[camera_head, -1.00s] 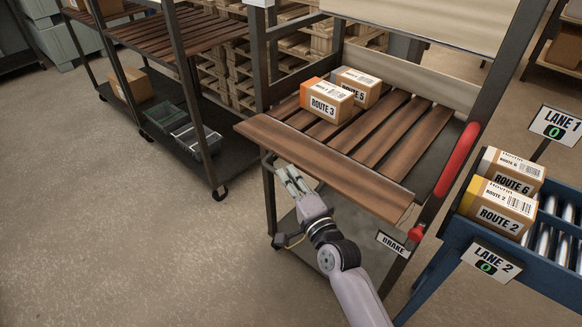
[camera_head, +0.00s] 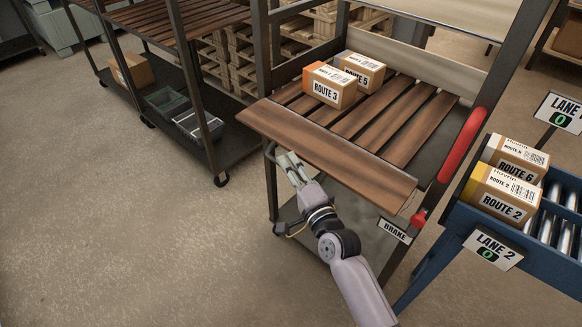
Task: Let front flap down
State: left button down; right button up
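The front flap (camera_head: 325,150) is a long brown wooden board along the front edge of the slatted cart shelf. It sticks out toward me, roughly level with the shelf or tilted slightly. My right gripper (camera_head: 287,160) is just below the flap's front edge, left of its middle, close to a dark bracket on the cart frame. Its two pale fingers point up and away. I cannot tell whether they are closed or touch the flap. My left gripper is not in view.
Boxes marked Route 3 (camera_head: 326,93) and Route 5 (camera_head: 360,75) stand on the shelf behind the flap. A red handle (camera_head: 463,145) and a brake sign (camera_head: 394,230) are at the right. A blue roller conveyor (camera_head: 450,224) is beside them. The left floor is clear.

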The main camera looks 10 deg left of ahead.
jog(key=shift+o, duration=0.3)
jog(key=shift+r, duration=0.1)
jog(key=shift+s+d, duration=0.15)
jog(key=v, duration=1.1)
jog(key=shift+s+d, duration=0.2)
jog(key=shift+s, duration=0.05)
